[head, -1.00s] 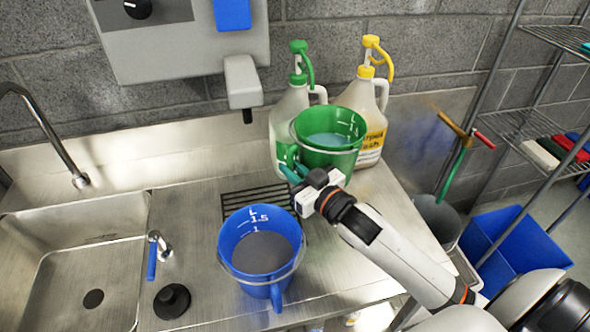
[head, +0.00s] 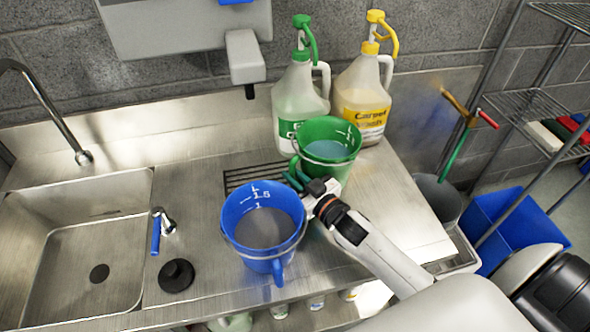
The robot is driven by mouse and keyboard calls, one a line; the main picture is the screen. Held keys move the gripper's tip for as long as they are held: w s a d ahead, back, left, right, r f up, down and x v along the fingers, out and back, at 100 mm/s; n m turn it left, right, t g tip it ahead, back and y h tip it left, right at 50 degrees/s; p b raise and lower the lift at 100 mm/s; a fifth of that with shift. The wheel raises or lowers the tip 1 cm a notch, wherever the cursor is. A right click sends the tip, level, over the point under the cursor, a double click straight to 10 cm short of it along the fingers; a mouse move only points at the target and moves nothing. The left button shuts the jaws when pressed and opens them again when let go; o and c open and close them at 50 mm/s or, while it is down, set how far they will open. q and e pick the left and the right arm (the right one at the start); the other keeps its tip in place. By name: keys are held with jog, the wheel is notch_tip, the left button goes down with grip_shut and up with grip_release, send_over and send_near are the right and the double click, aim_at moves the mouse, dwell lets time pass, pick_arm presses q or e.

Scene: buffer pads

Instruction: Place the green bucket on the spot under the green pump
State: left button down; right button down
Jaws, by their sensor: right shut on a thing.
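The green bucket (head: 325,165) has a clear liquid inside and is upright, just in front of the white jug with the green pump (head: 304,38). My right gripper (head: 300,182) is shut on the bucket's green handle, on its near left side. The jug (head: 298,98) stands at the back of the counter, and the bucket hides its lower right part. The pump's spout hangs above and behind the bucket's rim. I cannot tell whether the bucket's bottom touches the counter. My left gripper is not in view.
A blue bucket (head: 262,227) stands left of my right gripper, close to it. A jug with a yellow pump (head: 362,95) is behind right. A sink (head: 75,255) is at left, a drain grate (head: 240,175) behind the blue bucket. Counter (head: 405,205) at right is clear.

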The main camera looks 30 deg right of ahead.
jog(key=shift+r, duration=0.15)
jog(key=c, duration=1.7)
grip_release()
jog(key=shift+f, duration=0.25)
jog(key=o, duration=0.3)
jog(key=shift+s, duration=0.1)
jog(key=shift+r, duration=0.2)
jog(key=shift+s+f, duration=0.15)
jog(key=shift+s, duration=0.15)
jog(key=b+v, duration=0.2)
jog(key=v, duration=0.9)
jog(key=shift+s+d, duration=0.1)
jog(key=shift+s, duration=0.1)
